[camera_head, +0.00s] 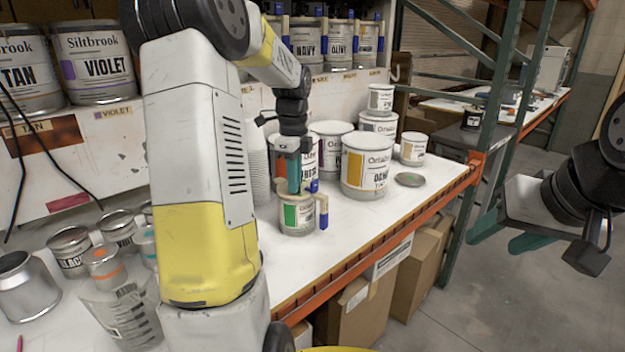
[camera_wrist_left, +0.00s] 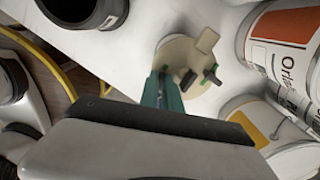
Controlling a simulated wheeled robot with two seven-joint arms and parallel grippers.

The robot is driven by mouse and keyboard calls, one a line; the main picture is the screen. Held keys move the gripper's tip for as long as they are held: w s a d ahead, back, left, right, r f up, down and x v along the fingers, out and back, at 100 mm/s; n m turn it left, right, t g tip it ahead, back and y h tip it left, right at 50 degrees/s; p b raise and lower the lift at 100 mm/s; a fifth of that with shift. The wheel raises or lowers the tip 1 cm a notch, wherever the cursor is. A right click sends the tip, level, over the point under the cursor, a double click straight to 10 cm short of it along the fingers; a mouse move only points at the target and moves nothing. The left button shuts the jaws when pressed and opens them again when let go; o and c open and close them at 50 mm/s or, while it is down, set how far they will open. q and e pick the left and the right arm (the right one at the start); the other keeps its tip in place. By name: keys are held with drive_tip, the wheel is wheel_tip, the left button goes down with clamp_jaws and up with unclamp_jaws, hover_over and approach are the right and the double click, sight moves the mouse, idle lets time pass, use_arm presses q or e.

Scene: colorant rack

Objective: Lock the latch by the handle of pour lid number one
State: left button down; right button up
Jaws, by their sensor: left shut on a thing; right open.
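A small can with a green label (camera_head: 297,215) stands on the white bench. The latch position is unclear. My right gripper (camera_head: 510,240) is open and empty, out over the floor.
A large ochre-labelled can (camera_head: 367,165) and other cans stand close behind the small can. Stacked cups (camera_head: 257,165) are to its left. A loose grey lid (camera_head: 409,180) lies to the right. The bench's orange front edge (camera_head: 385,232) is near.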

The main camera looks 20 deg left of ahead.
use_arm(q)
drive_tip(key=shift+m, duration=0.6)
drive_tip(key=c, duration=1.5)
unclamp_jaws()
drive_tip(key=shift+c, duration=0.2)
wheel_tip(320, 180, up, 8)
drive_tip(key=shift+f, duration=0.1)
